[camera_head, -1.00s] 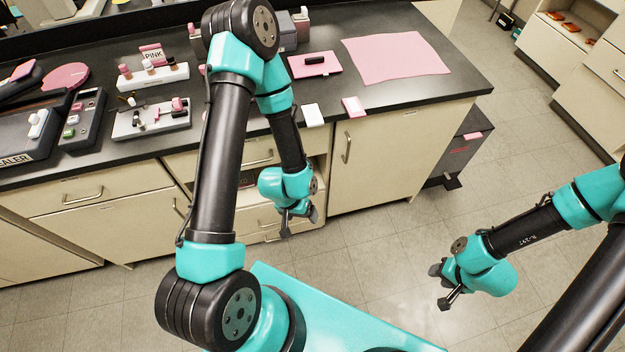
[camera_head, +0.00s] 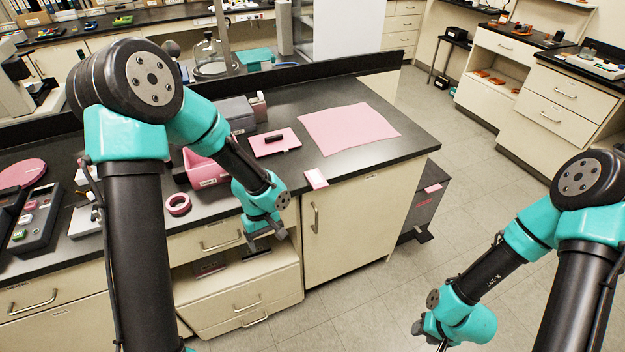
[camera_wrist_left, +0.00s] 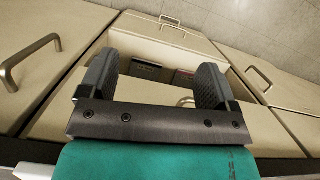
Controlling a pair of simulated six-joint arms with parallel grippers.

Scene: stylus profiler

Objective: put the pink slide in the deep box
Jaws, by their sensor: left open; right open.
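My left gripper (camera_head: 265,238) is open and empty, hanging in front of the cabinet over an open drawer (camera_head: 240,284). In the left wrist view, its two fingers (camera_wrist_left: 155,80) stand apart above that drawer. Inside are a dark box with a greenish label (camera_wrist_left: 146,71) and one with a reddish label (camera_wrist_left: 184,78); I cannot tell which is deep. My right gripper (camera_head: 437,345) is open at the bottom edge, over the floor, partly cut off.
A pink sheet (camera_head: 348,128), a pink pad with a dark object (camera_head: 272,143), a pink bin (camera_head: 203,170) and a pink tape ring (camera_head: 178,204) are on the counter. A dark grey bin (camera_head: 425,210) stands beside the cabinet. The floor at right is clear.

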